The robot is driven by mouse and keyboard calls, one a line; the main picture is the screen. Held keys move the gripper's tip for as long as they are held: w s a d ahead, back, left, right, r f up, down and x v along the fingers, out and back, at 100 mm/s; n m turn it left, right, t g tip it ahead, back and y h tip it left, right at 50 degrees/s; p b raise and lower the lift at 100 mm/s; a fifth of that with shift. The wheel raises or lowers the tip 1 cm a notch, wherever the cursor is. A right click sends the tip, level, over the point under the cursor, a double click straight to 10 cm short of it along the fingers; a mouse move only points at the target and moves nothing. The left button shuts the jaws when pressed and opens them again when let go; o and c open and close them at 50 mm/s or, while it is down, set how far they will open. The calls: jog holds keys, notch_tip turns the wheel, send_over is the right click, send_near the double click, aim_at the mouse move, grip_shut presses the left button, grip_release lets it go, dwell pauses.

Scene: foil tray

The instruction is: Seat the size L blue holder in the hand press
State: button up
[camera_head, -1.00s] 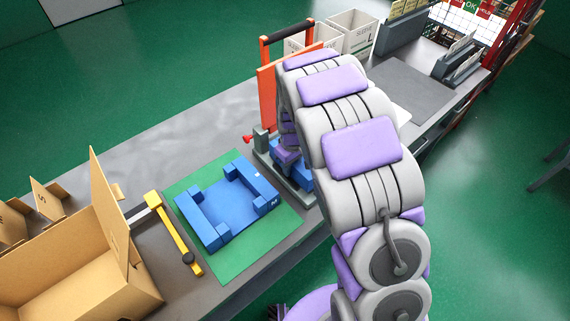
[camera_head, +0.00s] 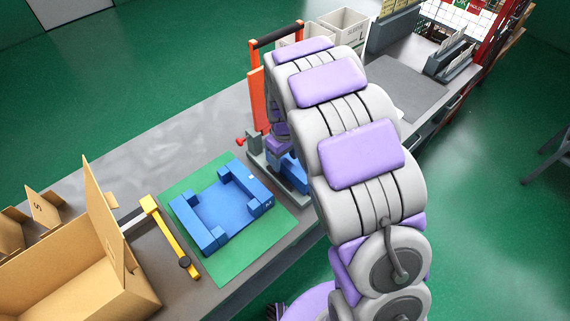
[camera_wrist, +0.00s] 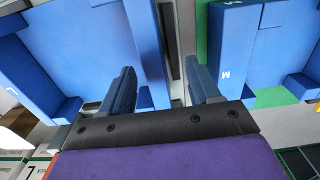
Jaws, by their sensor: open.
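A blue holder (camera_head: 294,174) sits at the base of the orange hand press (camera_head: 257,98), largely hidden by my arm. A second blue holder (camera_head: 182,208), marked M in the wrist view (camera_wrist: 232,50), lies on the green mat (camera_head: 236,262).
White bins (camera_head: 342,32) stand behind the press. A dark grey mat (camera_head: 408,92) lies clear to its right.

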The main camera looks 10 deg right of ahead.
notch_tip(320, 180, up, 12)
jog(key=p, duration=0.1)
jog(key=shift+d+f+p, duration=0.15)
jog(key=shift+d+p, duration=0.25)
jog(key=shift+d, duration=0.3)
jog(key=s+d+r+m, duration=0.2)
jog(key=s, duration=0.9)
jog(key=s+d+r+m+g, duration=0.1)
jog(key=s+d+r+m, duration=0.1)
jog(key=s, duration=1)
jog(key=s+d+r+m, duration=0.2)
jog(key=s+d+m, duration=0.1)
jog(key=s, duration=0.9)
jog(key=shift+d+r+g, duration=0.15)
jog(key=shift+d+g, duration=0.25)
jog(key=shift+d, duration=0.05)
